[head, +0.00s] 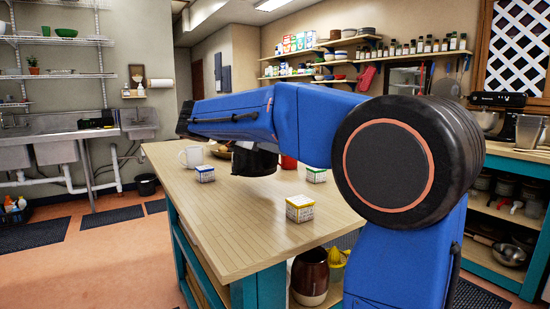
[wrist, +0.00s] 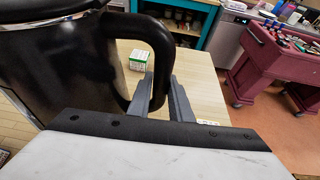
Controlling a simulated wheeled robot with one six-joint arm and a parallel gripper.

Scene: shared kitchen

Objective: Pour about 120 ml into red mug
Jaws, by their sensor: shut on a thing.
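In the wrist view my gripper (wrist: 163,95) is shut on the handle of a large black pitcher (wrist: 60,65). The pitcher fills the upper left of that view, and its contents are not visible. In the head view a dark shape (head: 255,161) shows under my forearm above the table; I cannot tell how much of it is pitcher and how much is gripper. The red mug (head: 288,162) stands on the table just right of that shape, mostly hidden by my arm. I cannot see inside it.
On the wooden table (head: 240,225) are a white mug (head: 190,156), a brown bowl (head: 222,152), a blue-marked box (head: 205,174), a green-marked box (head: 316,175) and a yellow-marked box (head: 300,208). The green-marked box shows in the wrist view (wrist: 138,60).

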